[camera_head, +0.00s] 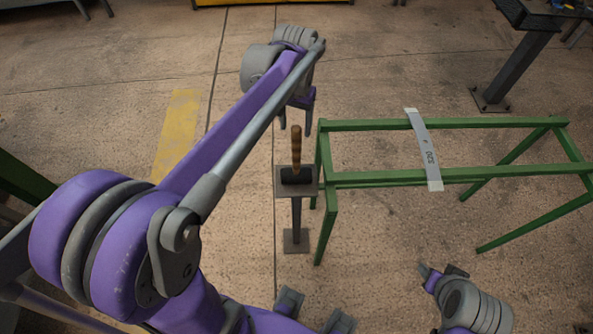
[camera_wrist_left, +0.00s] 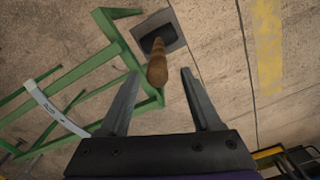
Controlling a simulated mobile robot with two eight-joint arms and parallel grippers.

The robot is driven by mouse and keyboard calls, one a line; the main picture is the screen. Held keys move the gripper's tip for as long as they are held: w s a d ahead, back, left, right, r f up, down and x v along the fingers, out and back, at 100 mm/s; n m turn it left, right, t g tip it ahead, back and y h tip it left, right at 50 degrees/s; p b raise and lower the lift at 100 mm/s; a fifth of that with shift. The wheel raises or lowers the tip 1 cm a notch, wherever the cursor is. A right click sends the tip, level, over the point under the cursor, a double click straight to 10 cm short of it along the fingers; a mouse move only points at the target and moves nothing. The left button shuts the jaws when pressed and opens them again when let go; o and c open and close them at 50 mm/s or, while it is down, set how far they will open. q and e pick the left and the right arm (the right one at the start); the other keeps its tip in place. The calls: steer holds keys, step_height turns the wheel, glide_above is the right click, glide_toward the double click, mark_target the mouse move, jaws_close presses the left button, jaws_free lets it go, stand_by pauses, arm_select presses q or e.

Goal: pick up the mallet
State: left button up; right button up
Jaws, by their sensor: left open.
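The mallet (camera_head: 296,158) stands upright on its black head, its brown wooden handle pointing up. It rests on the small square top of a grey metal stand (camera_head: 312,190). My left gripper (camera_head: 295,130) is open, with its fingertips around the height of the handle's top end in the head view. In the left wrist view, the mallet handle (camera_wrist_left: 157,66) shows between the two open fingers (camera_wrist_left: 161,75), with no clear contact. The mallet head lies beyond it on the stand top (camera_wrist_left: 173,29). My right gripper (camera_head: 443,271) is low at the right; its jaw opening is unclear.
A green metal frame (camera_head: 370,125) stands just right of the stand, with a grey lettered strip (camera_head: 424,150) lying across its rails. The concrete floor left of the stand is clear, with a yellow mark (camera_head: 177,130).

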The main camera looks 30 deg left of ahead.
mark_target(296, 140)
arm_select(q)
steer(key=shift+s+d+f, duration=0.1)
steer(key=shift+s+f, duration=0.05)
steer(key=shift+f, duration=0.5)
step_height(296, 140, down, 5)
steer(key=shift+f, duration=0.1)
jaws_close()
